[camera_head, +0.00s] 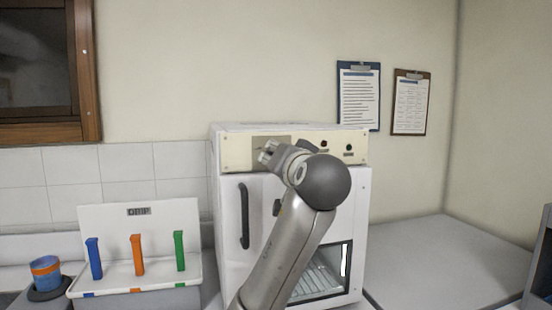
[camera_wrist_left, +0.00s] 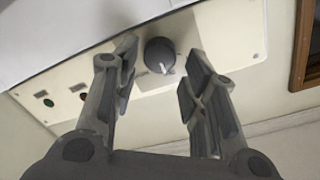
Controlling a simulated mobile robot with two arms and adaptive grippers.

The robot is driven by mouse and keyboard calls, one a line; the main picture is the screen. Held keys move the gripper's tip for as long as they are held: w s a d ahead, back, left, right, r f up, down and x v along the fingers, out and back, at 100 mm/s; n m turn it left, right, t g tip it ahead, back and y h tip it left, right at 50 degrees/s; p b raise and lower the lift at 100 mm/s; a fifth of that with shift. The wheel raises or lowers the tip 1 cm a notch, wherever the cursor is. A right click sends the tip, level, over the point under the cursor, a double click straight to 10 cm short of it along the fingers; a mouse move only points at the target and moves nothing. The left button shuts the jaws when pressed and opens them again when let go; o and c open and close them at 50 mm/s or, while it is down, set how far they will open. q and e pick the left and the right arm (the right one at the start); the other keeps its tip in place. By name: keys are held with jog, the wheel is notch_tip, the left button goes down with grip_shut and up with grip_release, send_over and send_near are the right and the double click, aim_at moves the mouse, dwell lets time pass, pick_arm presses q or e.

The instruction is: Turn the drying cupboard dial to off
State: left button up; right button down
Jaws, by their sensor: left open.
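The drying cupboard (camera_head: 228,205) is a white box on the counter with a cream control panel (camera_head: 237,153) along its top. Its dial (camera_wrist_left: 160,54) is a dark round knob with a pale pointer mark, seen in the left wrist view between and beyond my fingertips. In the head view the dial is hidden behind my gripper. My left gripper (camera_head: 267,152) is in front of the panel. In the left wrist view the left gripper (camera_wrist_left: 160,72) is open, with one finger on each side of the dial and no clear contact. My right gripper is not in view.
Two small indicators, one (camera_head: 323,144) dark and one (camera_head: 348,147) green, sit right of the dial area on the panel. A rack (camera_head: 140,224) with blue, orange and green strips stands left of the cupboard, beside a blue cup (camera_head: 46,271). The counter (camera_head: 440,260) at right is clear.

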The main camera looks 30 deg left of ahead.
pick_arm(q)
jog(key=v, duration=0.9)
jog(key=shift+w+f, duration=0.1)
